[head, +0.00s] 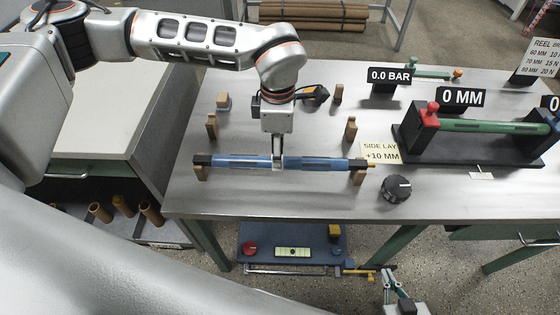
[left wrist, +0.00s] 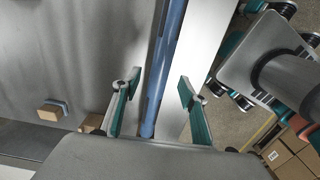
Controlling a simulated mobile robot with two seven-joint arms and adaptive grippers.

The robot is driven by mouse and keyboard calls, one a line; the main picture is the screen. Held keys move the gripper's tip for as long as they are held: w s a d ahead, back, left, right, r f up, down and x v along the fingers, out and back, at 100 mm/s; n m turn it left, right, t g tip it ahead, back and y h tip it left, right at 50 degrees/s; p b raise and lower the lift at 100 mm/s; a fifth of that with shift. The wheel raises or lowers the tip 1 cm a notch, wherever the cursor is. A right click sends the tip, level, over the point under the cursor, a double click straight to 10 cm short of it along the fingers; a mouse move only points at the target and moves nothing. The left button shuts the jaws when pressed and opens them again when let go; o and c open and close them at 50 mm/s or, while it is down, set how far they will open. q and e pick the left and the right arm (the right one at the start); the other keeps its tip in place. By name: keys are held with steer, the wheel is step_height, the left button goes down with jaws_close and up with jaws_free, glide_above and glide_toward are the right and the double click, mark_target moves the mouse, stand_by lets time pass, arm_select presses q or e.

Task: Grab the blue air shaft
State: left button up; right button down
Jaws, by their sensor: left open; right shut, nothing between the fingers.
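The blue air shaft (head: 240,161) lies level across two wooden supports near the table's front edge, with dark sections and a brass tip at its right end. My left gripper (head: 277,162) points down at the shaft's middle and hides a short piece of it. In the left wrist view the open green-lined fingers of my left gripper (left wrist: 160,82) stand on either side of the blue shaft (left wrist: 168,50), with visible gaps. My right gripper (head: 391,278) is shut and empty, low in front of the table, away from the shaft.
Two wooden posts (head: 211,126) (head: 350,130) stand behind the shaft. A "SIDE LAY" card (head: 380,152) and a black knob (head: 396,188) sit right of it. A black stand (head: 408,146) with a green roller (head: 490,126) is farther right. A blue panel (head: 293,263) is below the table edge.

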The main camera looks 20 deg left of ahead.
arm_select(q)
step_height(320, 180, down, 4)
steer(key=shift+w+d+r, duration=0.1)
steer(key=shift+d+r, duration=0.05)
steer(key=shift+r, duration=0.1)
jaws_close()
steer(key=shift+r, duration=0.1)
